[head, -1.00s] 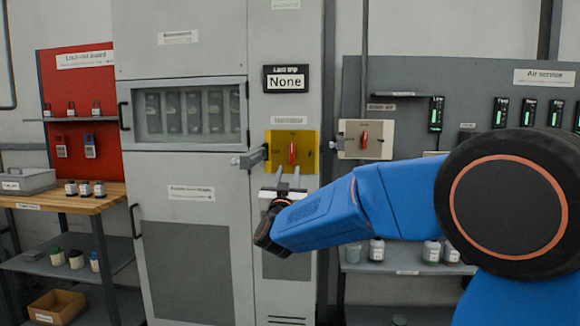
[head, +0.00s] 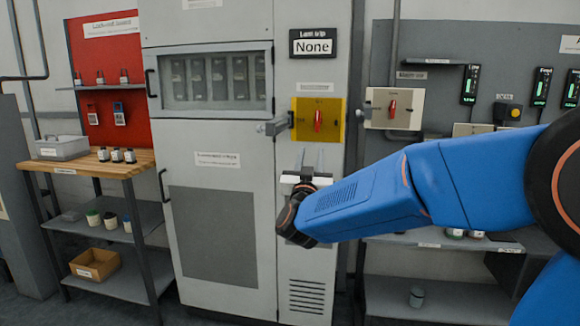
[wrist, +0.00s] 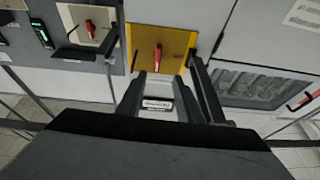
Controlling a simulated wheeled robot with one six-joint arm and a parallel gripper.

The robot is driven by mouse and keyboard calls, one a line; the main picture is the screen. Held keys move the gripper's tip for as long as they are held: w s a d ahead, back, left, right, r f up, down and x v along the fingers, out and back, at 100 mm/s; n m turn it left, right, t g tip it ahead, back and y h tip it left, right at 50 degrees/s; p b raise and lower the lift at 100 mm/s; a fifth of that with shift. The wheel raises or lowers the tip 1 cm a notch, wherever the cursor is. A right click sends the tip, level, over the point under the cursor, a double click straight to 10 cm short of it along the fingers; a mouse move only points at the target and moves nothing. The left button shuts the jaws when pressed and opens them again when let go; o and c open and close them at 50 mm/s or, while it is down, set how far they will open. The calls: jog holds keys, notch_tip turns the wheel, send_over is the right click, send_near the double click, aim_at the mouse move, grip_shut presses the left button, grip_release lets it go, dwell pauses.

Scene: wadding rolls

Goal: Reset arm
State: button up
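My gripper (head: 311,156) is in front of the tall grey cabinet (head: 212,130), just below its yellow plate (head: 335,108) in the head view. Its two thin fingers are apart with nothing seen between them. My blue arm reaches across from the right. In the wrist view my gripper (wrist: 164,78) points toward the yellow plate (wrist: 178,42), and a small label shows between the fingers. The plate carries a red handle (head: 318,121), upright in the head view. The handle stands clear of the fingers.
A hinged grey bracket (head: 274,127) sticks out left of the yellow plate. A second red switch on a cream box (head: 394,108) is to the right. A wooden-topped bench (head: 135,168) with bottles stands left. Shelves (head: 440,290) are below my arm at right.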

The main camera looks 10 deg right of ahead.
jog(key=s+d+f+n+g+y, duration=0.1)
jog(key=s+d+f+g, duration=0.3)
jog(key=s+f, duration=0.4)
jog(key=s+d+f+n+g+y, duration=0.1)
jog(key=s+d+f+g+y, duration=0.2)
jog(key=s, duration=1.6)
jog(key=s+d+f+n+g+y, duration=0.1)
jog(key=s+d+f+g+y, duration=0.1)
jog(key=s+d+f+g, duration=0.3)
jog(key=s+f+g, duration=0.4)
jog(key=s+f, duration=0.5)
jog(key=f, duration=0.1)
jog(key=shift+s+d, duration=0.2)
jog(key=shift+d, duration=0.15)
